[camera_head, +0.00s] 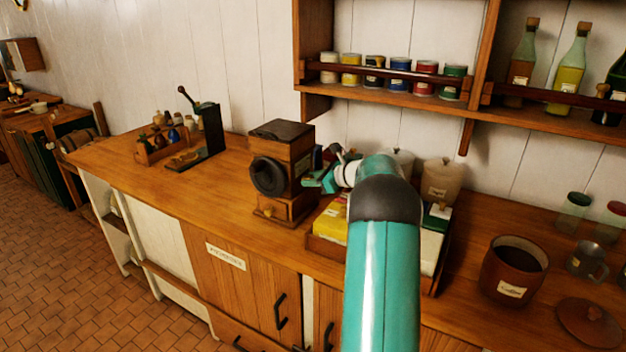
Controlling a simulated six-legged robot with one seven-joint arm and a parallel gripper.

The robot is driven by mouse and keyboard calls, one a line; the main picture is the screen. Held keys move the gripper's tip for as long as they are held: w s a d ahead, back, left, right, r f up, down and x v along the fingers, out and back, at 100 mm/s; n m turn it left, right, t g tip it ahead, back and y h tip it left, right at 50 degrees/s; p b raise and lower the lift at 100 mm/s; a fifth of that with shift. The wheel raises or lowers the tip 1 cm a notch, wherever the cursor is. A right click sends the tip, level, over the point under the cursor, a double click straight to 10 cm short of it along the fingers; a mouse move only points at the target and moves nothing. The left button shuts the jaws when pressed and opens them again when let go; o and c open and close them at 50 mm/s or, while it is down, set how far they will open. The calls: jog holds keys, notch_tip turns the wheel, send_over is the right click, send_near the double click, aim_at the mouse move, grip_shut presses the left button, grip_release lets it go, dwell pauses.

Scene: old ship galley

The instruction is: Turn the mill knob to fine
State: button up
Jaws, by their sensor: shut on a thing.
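The mill (283,165) is a wooden box with a dark top, standing upright on the counter left of my arm. A large round black disc (267,176) is on its front left face, and a small drawer (272,208) is at its base. My gripper (311,182) is at the mill's right side, its teal fingers pointing left at that face. It is shut on a small part there, which looks like the mill knob. The fingers hide the knob, so its setting and any marks cannot be read.
A wooden tray (322,248) with yellow and white packets is under my arm. A canister labelled coffee (513,270) and a round lid (588,322) are at right. A shelf of tins (400,90) hangs above.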

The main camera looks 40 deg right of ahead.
jog(key=n+t+h, duration=0.1)
jog(key=n, duration=0.1)
jog(key=n+t+h, duration=0.1)
jog(key=n, duration=0.2)
jog(key=n+t+h, duration=0.1)
jog(key=n+h, duration=0.1)
jog(key=shift+s+a+f+n, duration=0.2)
jog(key=shift+a+f+n, duration=0.1)
dwell(0.6)
jog(key=o, duration=1)
